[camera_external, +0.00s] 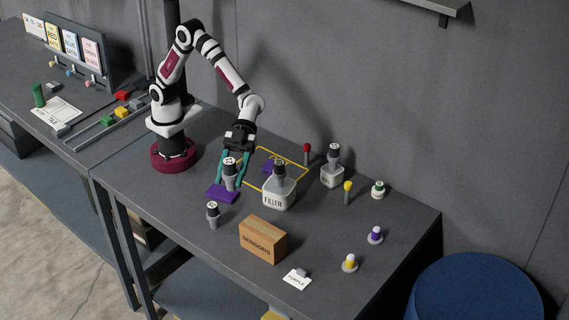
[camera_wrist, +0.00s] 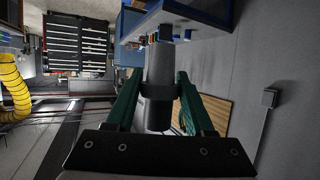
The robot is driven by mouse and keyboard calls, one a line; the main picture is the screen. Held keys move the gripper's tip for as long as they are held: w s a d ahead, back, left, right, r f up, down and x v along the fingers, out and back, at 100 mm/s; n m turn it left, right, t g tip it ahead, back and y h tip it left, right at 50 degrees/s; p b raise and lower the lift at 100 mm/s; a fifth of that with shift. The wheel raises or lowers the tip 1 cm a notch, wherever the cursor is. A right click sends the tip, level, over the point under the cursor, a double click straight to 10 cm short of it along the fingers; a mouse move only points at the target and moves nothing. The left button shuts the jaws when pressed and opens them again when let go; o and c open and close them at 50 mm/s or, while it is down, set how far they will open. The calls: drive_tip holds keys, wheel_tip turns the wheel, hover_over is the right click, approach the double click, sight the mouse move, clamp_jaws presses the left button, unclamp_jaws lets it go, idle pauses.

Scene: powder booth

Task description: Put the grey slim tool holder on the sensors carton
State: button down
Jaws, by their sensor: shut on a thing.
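The grey slim tool holder (camera_external: 230,176), with a dark top, is between the teal fingers of my gripper (camera_external: 231,183). In the wrist view the grey holder (camera_wrist: 159,80) with its dark collar lies between the green fingers of my gripper (camera_wrist: 160,88), which is shut on it. In the external view it appears upright over the purple pad (camera_external: 219,195); whether it touches the pad is unclear. The brown sensors carton (camera_external: 263,240) stands closed on the table, in front and right of my gripper, with its flat top clear.
A similar holder (camera_external: 212,215) stands left of the carton. The filler container (camera_external: 279,195), with a dark-topped piece on it, is close right of my gripper. A white jar (camera_external: 332,176), red-topped pin (camera_external: 307,152) and yellow-topped pin (camera_external: 347,192) stand farther right.

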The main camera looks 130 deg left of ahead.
drive_tip(key=s+d+m+g, duration=0.1)
drive_tip(key=s+d, duration=0.1)
drive_tip(key=s, duration=0.1)
hover_over(263, 229)
drive_tip(key=shift+h, duration=0.3)
wheel_tip(263, 229, down, 12)
drive_tip(key=shift+s+f, duration=0.1)
drive_tip(key=shift+f, duration=1.8)
drive_tip(key=shift+f, duration=0.1)
drive_tip(key=shift+c, duration=1.4)
unclamp_jaws()
